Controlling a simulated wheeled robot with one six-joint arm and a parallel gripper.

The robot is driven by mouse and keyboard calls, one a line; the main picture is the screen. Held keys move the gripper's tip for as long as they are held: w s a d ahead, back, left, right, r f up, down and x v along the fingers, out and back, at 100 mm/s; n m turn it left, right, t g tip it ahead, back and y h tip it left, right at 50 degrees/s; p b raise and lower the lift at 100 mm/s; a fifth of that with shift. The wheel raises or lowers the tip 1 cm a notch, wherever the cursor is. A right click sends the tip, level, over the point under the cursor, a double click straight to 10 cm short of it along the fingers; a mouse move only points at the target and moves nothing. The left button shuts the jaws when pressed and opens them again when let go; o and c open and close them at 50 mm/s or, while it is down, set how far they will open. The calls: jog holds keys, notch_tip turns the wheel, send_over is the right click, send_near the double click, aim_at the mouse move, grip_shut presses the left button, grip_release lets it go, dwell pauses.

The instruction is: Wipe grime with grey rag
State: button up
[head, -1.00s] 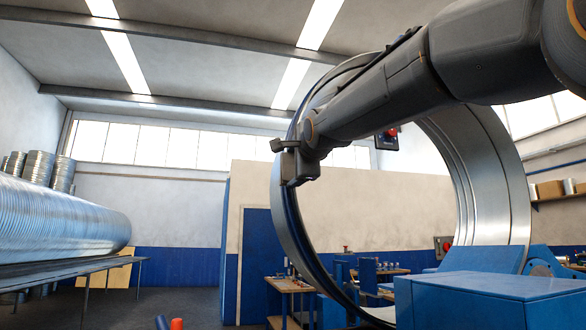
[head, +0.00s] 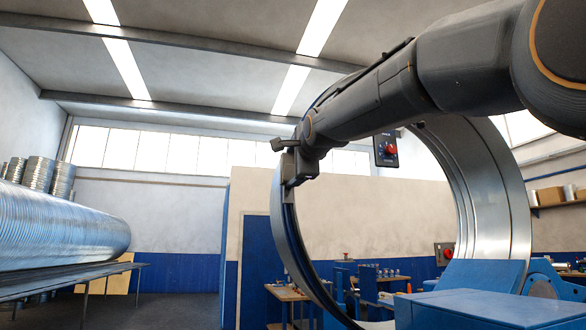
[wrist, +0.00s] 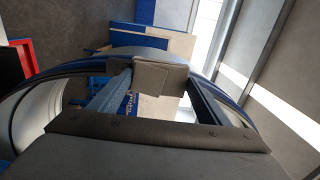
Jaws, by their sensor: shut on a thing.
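The large metal duct ring (head: 495,185) stands upright at the right of the head view. My gripper (head: 289,168) is at the ring's upper left rim, overlapping it in the picture. In the wrist view my gripper (wrist: 158,88) is shut on a grey-brown folded rag (wrist: 160,76), which sits between the fingertips. The curved ring (wrist: 40,105) passes close beneath and beside the fingers. I cannot tell whether the rag touches the metal. No grime can be made out on the visible surfaces; the spot behind the rag is hidden.
A blue machine housing (head: 480,308) stands below the ring at right. A control box with a red button (head: 386,150) hangs inside the ring's outline. A long spiral duct (head: 60,228) lies on a rack at left. The floor between is clear.

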jog(key=shift+r, duration=0.35)
jog(key=shift+w, duration=0.1)
jog(key=shift+f, duration=0.1)
notch_tip(320, 180, down, 3)
jog(key=b, duration=0.3)
jog(key=shift+w+f, duration=0.15)
jog(key=shift+f, duration=0.05)
jog(key=shift+c, duration=0.4)
jog(key=shift+f+b, duration=1.6)
jog(key=shift+b, duration=0.55)
jog(key=shift+f, duration=0.1)
notch_tip(320, 180, down, 3)
jog(key=b, duration=0.3)
jog(key=shift+b, duration=0.4)
jog(key=shift+s+r, duration=0.25)
